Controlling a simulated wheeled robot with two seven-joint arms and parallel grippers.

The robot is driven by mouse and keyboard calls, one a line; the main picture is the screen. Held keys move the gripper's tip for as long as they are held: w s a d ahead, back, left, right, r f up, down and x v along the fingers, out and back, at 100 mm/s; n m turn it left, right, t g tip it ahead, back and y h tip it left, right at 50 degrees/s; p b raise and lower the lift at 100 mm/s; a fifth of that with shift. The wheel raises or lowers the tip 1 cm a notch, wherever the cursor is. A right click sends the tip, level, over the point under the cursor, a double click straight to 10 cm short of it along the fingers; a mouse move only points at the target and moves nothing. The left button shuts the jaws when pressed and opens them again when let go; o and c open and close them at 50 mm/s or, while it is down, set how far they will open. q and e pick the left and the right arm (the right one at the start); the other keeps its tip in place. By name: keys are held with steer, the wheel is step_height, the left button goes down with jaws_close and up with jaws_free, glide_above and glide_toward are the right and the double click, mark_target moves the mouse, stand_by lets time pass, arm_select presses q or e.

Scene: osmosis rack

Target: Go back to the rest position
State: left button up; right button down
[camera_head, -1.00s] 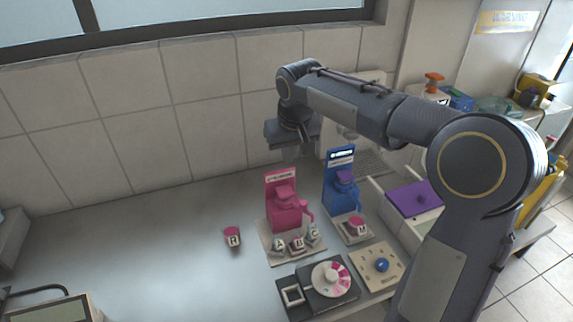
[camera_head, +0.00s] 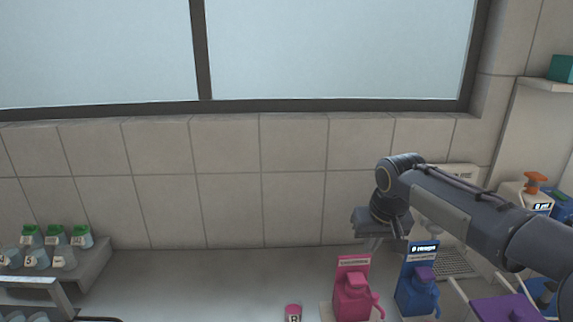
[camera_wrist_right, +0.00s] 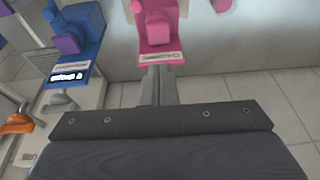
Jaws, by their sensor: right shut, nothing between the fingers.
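My right gripper (camera_head: 378,240) hangs behind the pink and blue dispensers, near the tiled wall. In the right wrist view its fingers (camera_wrist_right: 160,82) are together with nothing between them. The pink dispenser (camera_head: 352,290) stands on the bench, and it also shows upside down in the right wrist view (camera_wrist_right: 158,28). The blue dispenser (camera_head: 418,288) stands to its right and shows at the left of the right wrist view (camera_wrist_right: 78,40). My left gripper is not in any view.
A pink-lidded cup marked R (camera_head: 293,312) stands on the bench (camera_head: 210,285) at the bottom edge. Several green-capped jars (camera_head: 55,236) stand on a rack at the left. A purple-topped box (camera_head: 503,308) and an orange-topped bottle (camera_head: 533,190) are at the right. The bench's left middle is clear.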

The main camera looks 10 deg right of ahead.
steer(key=s+f+t+y, duration=0.1)
steer(key=s+f+y, duration=0.1)
steer(key=s, duration=1.5)
steer(key=s+a+f+y, duration=0.1)
steer(key=s+a+f, duration=0.1)
steer(key=s, duration=0.3)
steer(key=s+a+f+m+t, duration=0.1)
steer(key=s+a+f, duration=0.1)
steer(key=s, duration=0.3)
steer(key=shift+s+f+y, duration=0.3)
steer(key=shift+f+y, duration=0.1)
steer(key=shift+f, duration=0.5)
